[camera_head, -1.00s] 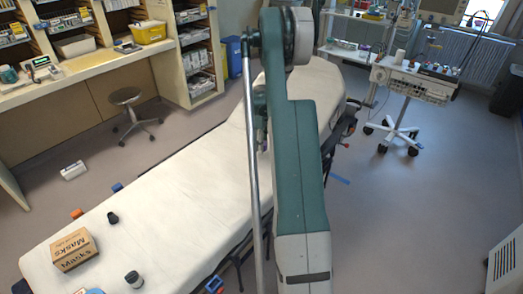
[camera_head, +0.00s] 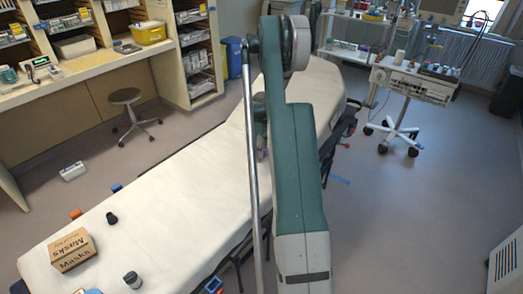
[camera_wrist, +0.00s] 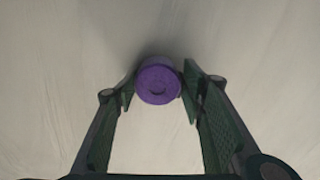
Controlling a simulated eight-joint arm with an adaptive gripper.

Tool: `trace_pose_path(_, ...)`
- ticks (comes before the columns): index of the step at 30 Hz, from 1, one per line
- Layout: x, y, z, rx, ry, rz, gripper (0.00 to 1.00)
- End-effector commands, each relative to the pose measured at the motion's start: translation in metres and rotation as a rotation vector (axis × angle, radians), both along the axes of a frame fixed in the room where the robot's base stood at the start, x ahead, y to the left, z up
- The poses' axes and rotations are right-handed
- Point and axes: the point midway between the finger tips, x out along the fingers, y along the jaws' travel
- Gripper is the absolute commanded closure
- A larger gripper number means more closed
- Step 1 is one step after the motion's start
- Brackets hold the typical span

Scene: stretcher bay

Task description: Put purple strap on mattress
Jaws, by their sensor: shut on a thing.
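The purple strap (camera_wrist: 159,81) is a rolled purple disc, seen end-on in the wrist view. My gripper (camera_wrist: 159,84) is shut on it, with a dark green finger at each side. The pale cream mattress (camera_wrist: 60,60) fills the background below the strap, with a soft shadow near the roll. Whether the strap touches the mattress cannot be told. In the head view the mattress (camera_head: 170,215) runs from the lower left to the upper middle on the stretcher.
On the mattress's near end are a Masks box (camera_head: 72,250), a small black item (camera_head: 111,218) and a dark-topped small container (camera_head: 133,280). The middle of the mattress is bare. A stool (camera_head: 127,110) stands left, and a wheeled cart (camera_head: 412,82) stands right.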

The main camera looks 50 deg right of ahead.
Motion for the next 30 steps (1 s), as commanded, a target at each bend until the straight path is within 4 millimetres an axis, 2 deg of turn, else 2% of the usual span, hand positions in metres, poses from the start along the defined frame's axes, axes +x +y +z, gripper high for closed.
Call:
trace_pose_path(2,0.0,0.0,-0.003,0.0,0.0,0.0,0.72)
trace_pose_path(3,0.0,0.0,-0.003,0.0,0.0,0.0,0.57)
trace_pose_path(6,0.0,0.0,-0.002,0.0,0.0,0.0,0.45)
trace_pose_path(21,0.0,0.0,0.002,0.0,0.0,0.0,0.45)
trace_pose_path(26,0.0,0.0,0.016,0.0,0.0,0.0,0.45)
trace_pose_path(30,0.0,0.0,0.035,0.0,0.0,0.0,0.45)
